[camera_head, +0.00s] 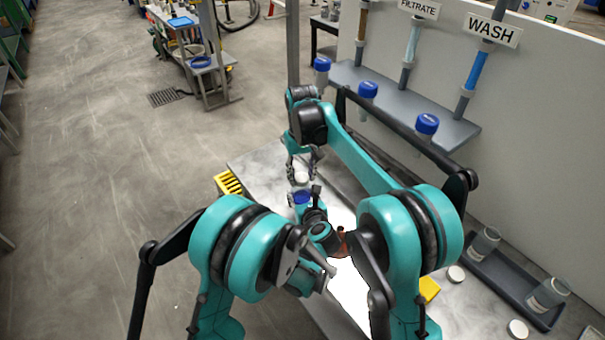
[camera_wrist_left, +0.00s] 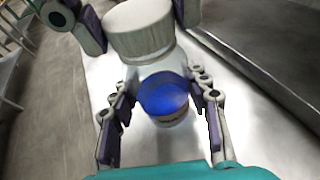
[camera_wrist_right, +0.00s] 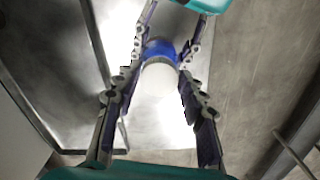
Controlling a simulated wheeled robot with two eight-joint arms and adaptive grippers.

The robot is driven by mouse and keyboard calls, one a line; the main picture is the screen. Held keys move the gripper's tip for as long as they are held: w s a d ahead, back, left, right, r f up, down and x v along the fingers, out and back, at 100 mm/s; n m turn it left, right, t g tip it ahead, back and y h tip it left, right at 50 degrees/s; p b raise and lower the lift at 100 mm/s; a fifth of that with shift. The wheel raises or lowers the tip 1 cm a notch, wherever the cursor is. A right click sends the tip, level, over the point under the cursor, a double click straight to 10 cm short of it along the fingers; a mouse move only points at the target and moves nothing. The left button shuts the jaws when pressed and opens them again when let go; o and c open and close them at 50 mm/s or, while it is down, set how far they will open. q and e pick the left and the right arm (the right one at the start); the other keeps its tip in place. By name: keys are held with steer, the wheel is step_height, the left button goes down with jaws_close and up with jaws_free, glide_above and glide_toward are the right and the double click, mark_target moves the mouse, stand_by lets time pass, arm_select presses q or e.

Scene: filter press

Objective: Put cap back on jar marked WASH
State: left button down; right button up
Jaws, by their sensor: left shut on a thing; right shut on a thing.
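A jar with blue contents (camera_wrist_left: 163,95) stands upright between the fingers of my left gripper (camera_wrist_left: 162,82). Its label is blurred in the left wrist view, and I cannot read it. The jar also shows in the head view (camera_head: 301,197). A white round cap (camera_wrist_left: 140,27) is held above the jar by my right gripper (camera_head: 303,162), which reaches down from above. In the right wrist view the cap (camera_wrist_right: 158,79) sits between the right fingers, with the blue of the jar beyond it. The cap is close over the jar's top; I cannot tell whether they touch.
A dark tray (camera_head: 505,285) with two clear jars stands at the right, with white caps (camera_head: 456,273) on the bench near it. Blue-topped fittings line the wall shelf (camera_head: 440,130) behind, below a WASH sign (camera_head: 492,31). A yellow item (camera_head: 229,184) lies at the bench's left edge.

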steer(key=m, duration=0.5)
steer(key=shift+a, duration=0.1)
steer(key=m, duration=0.4)
steer(key=shift+a+m, duration=0.1)
steer(key=shift+m, duration=0.3)
steer(key=m, duration=0.7)
steer(key=shift+w+a, duration=0.1)
steer(key=m, duration=0.7)
steer(key=shift+w, duration=0.15)
steer(key=m, duration=0.5)
steer(key=shift+w, duration=0.1)
steer(key=m, duration=0.4)
steer(key=shift+f, duration=0.1)
steer(key=o, duration=0.7)
steer(key=shift+o, duration=0.2)
